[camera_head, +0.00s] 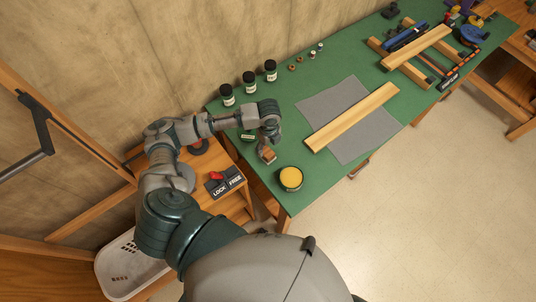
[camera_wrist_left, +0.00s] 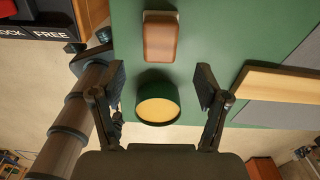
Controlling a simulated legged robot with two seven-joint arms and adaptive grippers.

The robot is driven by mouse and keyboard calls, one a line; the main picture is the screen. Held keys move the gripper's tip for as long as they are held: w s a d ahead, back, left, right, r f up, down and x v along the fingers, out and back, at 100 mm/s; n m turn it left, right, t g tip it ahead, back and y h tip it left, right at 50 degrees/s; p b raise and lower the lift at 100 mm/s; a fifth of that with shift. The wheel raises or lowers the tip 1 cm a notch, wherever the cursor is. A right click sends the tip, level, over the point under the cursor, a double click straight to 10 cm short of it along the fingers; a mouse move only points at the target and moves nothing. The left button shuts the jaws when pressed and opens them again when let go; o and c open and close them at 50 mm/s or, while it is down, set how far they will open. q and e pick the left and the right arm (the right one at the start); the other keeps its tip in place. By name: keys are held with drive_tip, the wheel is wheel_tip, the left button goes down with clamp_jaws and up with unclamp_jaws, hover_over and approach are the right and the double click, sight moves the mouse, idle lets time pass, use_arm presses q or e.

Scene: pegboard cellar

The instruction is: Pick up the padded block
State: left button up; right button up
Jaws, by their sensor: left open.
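The padded block is a small brown block (camera_head: 268,156) on the green bench top, near its left front corner. In the left wrist view the brown block (camera_wrist_left: 160,42) has rounded corners and a pale strip at its far end. My left gripper (camera_head: 263,146) is above the bench close to the block and partly covers it in the head view. In the wrist view my left gripper's fingers (camera_wrist_left: 161,78) are apart and empty, with the block ahead of the fingertips, roughly centred. My right gripper is not in view.
A round tin with yellow contents (camera_head: 291,178) stands close to the block; in the wrist view the tin (camera_wrist_left: 158,108) shows between the fingers. Three dark jars (camera_head: 249,85) stand along the wall. A grey cloth (camera_head: 375,135) carries a wooden plank (camera_head: 352,117) to the right.

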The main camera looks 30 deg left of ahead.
sight(267, 151)
use_arm(q)
drive_tip(key=f, duration=0.4)
drive_tip(key=a+f, duration=0.1)
drive_tip(key=f, duration=0.1)
drive_tip(key=shift+w+f, duration=0.1)
drive_tip(key=shift+f, duration=0.05)
drive_tip(key=shift+d+f, duration=0.1)
drive_tip(key=shift+f, duration=0.25)
drive_tip(key=shift+c, duration=0.3)
drive_tip(key=c, duration=1.2)
